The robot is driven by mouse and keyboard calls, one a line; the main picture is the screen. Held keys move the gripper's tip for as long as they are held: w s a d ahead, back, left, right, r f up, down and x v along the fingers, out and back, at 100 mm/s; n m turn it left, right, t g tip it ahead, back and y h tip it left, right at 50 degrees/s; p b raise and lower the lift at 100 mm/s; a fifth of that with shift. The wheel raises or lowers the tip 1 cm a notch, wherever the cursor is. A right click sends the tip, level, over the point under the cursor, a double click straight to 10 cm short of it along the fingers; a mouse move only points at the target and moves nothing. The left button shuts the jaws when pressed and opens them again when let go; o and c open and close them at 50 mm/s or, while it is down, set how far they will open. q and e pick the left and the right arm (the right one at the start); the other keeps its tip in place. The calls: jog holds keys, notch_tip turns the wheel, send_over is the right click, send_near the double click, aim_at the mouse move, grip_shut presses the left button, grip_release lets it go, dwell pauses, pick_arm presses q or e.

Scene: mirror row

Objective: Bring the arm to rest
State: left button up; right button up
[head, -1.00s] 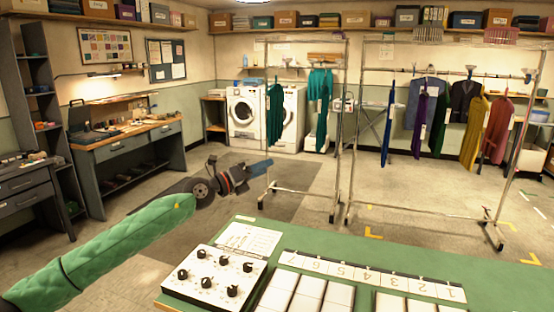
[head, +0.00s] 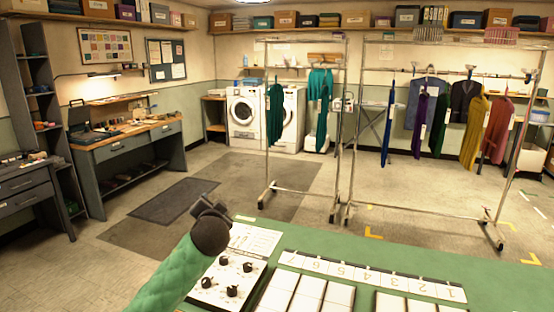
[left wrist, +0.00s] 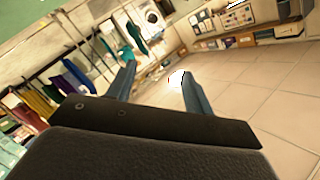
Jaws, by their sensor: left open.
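My left arm, in a green quilted sleeve, comes up from the bottom edge of the head view. Its dark wrist end, with the left gripper (head: 205,207), is over the left corner of the green table (head: 400,250). It covers part of the white control box (head: 232,290) with black knobs. The fingers are hard to make out there. In the left wrist view the left gripper (left wrist: 157,76) shows two blue-grey fingers spread apart, with nothing between them. My right gripper is in neither view.
The table also bears a numbered strip (head: 370,275) and white panels. Beyond it stand clothes racks (head: 300,190) with hanging garments, two white washers (head: 246,112) and a workbench (head: 125,140) on the left. The floor between the workbench and table is clear, with a dark mat (head: 175,200).

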pick_arm(q)
jog(key=s+d+f+n+g+h, duration=0.15)
jog(key=s+f+g, duration=0.25)
jog(key=s+f, duration=0.9)
jog(key=s+f+n+g+h, duration=0.1)
jog(key=s+f+g+h, duration=0.25)
jog(key=s+f, duration=0.9)
jog(key=s+d+f+n+g, duration=0.1)
jog(key=s+f+g, duration=0.5)
jog(key=s+f, duration=1.7)
jog(key=shift+s+f+n+g, duration=0.25)
jog(key=shift+s+n+g, duration=0.1)
jog(key=shift+s+n, duration=0.45)
jog(key=shift+d+y, duration=0.1)
jog(key=shift+y, duration=0.2)
